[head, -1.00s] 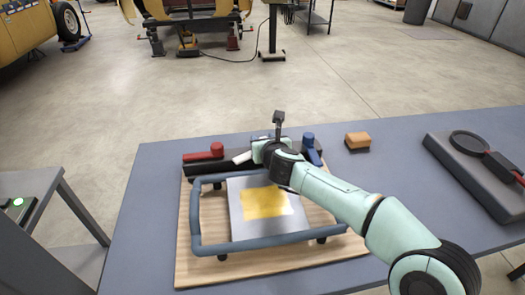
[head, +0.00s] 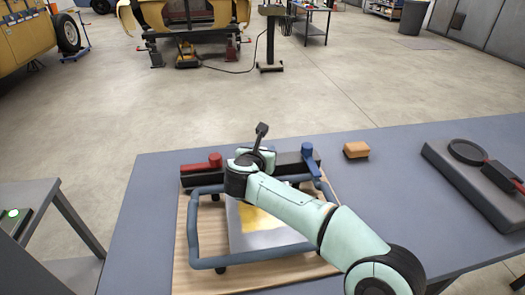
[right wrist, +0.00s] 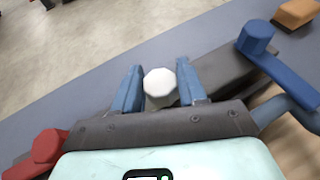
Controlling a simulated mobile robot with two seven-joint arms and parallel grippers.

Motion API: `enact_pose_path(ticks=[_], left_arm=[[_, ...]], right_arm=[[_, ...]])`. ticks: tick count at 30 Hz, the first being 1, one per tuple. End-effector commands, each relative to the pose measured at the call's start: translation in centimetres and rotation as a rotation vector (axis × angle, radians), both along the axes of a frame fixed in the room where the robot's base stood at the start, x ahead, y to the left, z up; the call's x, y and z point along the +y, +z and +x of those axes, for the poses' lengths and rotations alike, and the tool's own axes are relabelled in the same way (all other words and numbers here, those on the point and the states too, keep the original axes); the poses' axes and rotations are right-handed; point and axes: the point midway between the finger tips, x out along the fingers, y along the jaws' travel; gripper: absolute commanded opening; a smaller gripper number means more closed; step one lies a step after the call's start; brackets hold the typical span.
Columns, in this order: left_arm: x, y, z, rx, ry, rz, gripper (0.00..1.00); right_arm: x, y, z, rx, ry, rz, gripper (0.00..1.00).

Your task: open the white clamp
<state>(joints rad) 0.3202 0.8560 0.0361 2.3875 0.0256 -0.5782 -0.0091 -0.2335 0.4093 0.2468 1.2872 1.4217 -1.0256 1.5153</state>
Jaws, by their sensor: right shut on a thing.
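The white clamp shows in the right wrist view as a round white knob (right wrist: 160,83) on its handle. My right gripper (right wrist: 159,68) has its two blue fingers on either side of the knob and is shut on it. In the head view my right forearm and wrist cover the white clamp, so the lie of its handle is hidden. The red clamp (head: 202,164) is left of it and the blue clamp (head: 309,158) right of it, on the same dark bar (head: 288,163). My left gripper is not in view.
A blue tubular frame (head: 193,237) surrounds a grey plate with a yellow patch (head: 250,219), on a wooden board (head: 184,272). An orange block (head: 356,149) lies behind right. A dark case with a round handle (head: 470,170) is at far right. The table between is clear.

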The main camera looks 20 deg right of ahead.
Motion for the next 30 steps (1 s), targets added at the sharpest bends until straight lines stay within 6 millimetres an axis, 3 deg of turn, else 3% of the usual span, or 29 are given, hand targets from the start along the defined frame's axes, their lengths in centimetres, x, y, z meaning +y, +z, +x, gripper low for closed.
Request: enact_pose_path(ticks=[8, 9, 10, 22, 30], left_arm=[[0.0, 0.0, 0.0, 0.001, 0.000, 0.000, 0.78], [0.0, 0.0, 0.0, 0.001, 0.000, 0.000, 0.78], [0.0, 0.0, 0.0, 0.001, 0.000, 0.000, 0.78], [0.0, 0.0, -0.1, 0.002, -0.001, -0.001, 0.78], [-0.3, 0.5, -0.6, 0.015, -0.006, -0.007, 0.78]], right_arm=[[-0.1, 0.2, 0.0, -0.005, -0.002, 0.000, 0.00], [-0.1, 0.2, 0.0, -0.005, -0.002, 0.000, 0.54], [-0.1, 0.1, 0.0, -0.004, -0.002, -0.001, 0.63], [0.3, 0.4, -0.5, -0.002, 0.001, -0.001, 0.63], [2.9, 2.5, -4.6, -0.004, 0.004, -0.001, 0.63]])
